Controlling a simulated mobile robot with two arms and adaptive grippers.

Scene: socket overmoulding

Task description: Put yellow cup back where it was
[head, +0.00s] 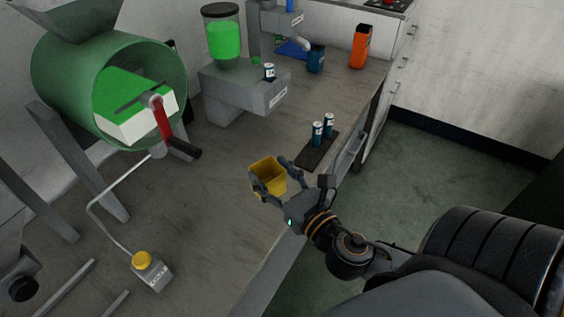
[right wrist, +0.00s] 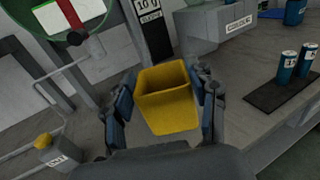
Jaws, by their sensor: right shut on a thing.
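The yellow cup (head: 268,175) is a square, open-topped cup near the middle of the head view, by the front edge of the workbench. My right gripper (head: 271,181) is shut on it, with a finger on either side. In the right wrist view the cup (right wrist: 166,98) sits between the two fingers (right wrist: 166,108), its open top facing the camera and seemingly empty. I cannot tell whether its base touches the bench. My left gripper is in neither view.
A dark mat (head: 317,151) with two small cans stands beyond the cup. A dispenser with green contents (head: 224,40), a blue cup (head: 316,59) and an orange container (head: 361,47) are farther back. A green drum (head: 65,75) and yellow button box (head: 148,270) stand left. Bench (head: 205,190) around the cup is clear.

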